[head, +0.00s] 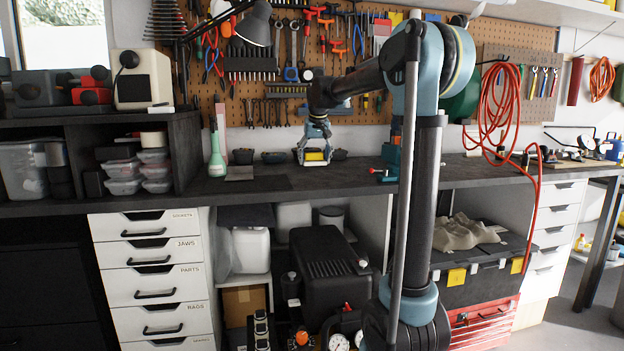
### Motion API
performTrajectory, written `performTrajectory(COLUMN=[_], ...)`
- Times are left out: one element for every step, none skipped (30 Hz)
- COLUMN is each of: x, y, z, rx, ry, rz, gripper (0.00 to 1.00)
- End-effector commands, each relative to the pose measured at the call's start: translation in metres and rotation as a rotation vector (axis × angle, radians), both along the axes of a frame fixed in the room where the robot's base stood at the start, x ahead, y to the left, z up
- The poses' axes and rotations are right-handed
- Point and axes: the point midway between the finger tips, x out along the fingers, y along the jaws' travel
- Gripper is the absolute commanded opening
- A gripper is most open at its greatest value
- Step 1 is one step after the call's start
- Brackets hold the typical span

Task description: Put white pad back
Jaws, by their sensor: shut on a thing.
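My gripper (314,158) points down low over the back of the dark workbench top (370,183), near the middle of the picture. It is shut on a small yellow-and-white thing (314,156) between its fingers. The fingers hide part of this thing, and it is too small to tell for sure whether it is the white pad. I cannot tell whether it touches the bench. A flat greyish pad (240,173) lies on the bench to the left of my gripper. I see no other clear white pad.
A green bottle (217,158) stands left of the greyish pad. Small dark bowls (274,157) sit along the back, close to my gripper on both sides. A blue tool with a red handle (388,165) stands to the right. The front of the bench is clear.

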Motion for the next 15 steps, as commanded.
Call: performTrajectory(x=[0.000, -0.001, -0.001, -0.001, -0.001, -0.002, -0.002, -0.002, -0.001, -0.001, -0.001, -0.002, -0.002, -0.002, -0.002], y=[0.003, 0.005, 0.006, 0.007, 0.008, 0.008, 0.009, 0.010, 0.009, 0.009, 0.009, 0.010, 0.010, 0.010, 0.010], z=[-0.008, -0.012, -0.016, -0.019, -0.021, -0.023, -0.025, -0.026, -0.028, -0.030, -0.033, -0.038, -0.042, -0.046, -0.052], rx=[0.000, 0.000, 0.000, 0.000, 0.000, 0.000, 0.000, 0.000, 0.000, 0.000, 0.000, 0.000, 0.000, 0.000, 0.000], ry=[0.000, 0.000, 0.000, 0.000, 0.000, 0.000, 0.000, 0.000, 0.000, 0.000, 0.000, 0.000, 0.000, 0.000, 0.000], rz=[0.004, 0.005, 0.008, 0.009, 0.009, 0.011, 0.011, 0.012, 0.012, 0.011, 0.012, 0.012, 0.012, 0.012, 0.013], gripper=[0.56, 0.56, 0.56, 0.56, 0.56, 0.56, 0.56, 0.56, 0.56, 0.56, 0.56, 0.56, 0.56, 0.56, 0.56])
